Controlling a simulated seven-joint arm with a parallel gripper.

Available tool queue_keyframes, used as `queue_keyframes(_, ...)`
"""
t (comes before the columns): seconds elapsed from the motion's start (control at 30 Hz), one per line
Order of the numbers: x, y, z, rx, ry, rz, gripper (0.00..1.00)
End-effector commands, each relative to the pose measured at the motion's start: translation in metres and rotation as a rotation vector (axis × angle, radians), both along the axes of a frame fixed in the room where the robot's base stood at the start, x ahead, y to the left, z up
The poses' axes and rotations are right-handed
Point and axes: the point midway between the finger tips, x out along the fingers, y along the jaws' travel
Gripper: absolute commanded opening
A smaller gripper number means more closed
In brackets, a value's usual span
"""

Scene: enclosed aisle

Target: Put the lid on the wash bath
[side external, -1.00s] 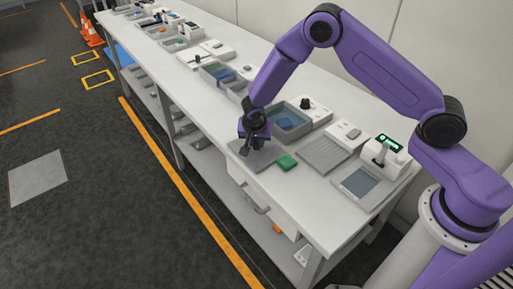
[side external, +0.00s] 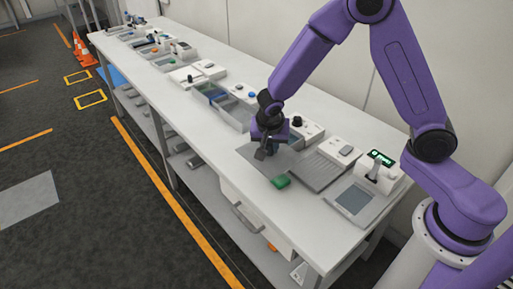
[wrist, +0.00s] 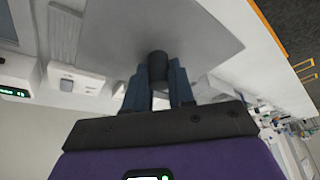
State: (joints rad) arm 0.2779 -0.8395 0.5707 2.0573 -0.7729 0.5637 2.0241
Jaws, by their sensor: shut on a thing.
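My gripper (side external: 265,151) is shut on the dark knob (wrist: 158,68) of a flat grey lid (wrist: 205,30). In the wrist view the lid spreads out beyond the fingers, and the knob sits between them. In the side view the lid's grey edge shows beneath my gripper, at the near side of the wash bath. The bath, an open grey tub with blue liquid in the earlier frame, is now mostly hidden behind my gripper. I cannot tell whether the lid touches the bath.
A green block (side external: 280,182) lies to the near right of my gripper. A grey ribbed panel (side external: 317,171) and a white scale (side external: 356,195) stand further right. A white box with a black knob (side external: 298,123) is behind. Grey trays (side external: 236,116) stand to the left.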

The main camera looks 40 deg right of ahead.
Motion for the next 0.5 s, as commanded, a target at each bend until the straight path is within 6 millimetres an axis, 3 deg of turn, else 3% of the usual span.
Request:
queue_keyframes(0.2,-0.038,-0.007,0.018,0.001,-0.002,0.002,0.0)
queue_keyframes(0.5,-0.06,-0.014,0.029,0.001,-0.002,0.024,0.0)
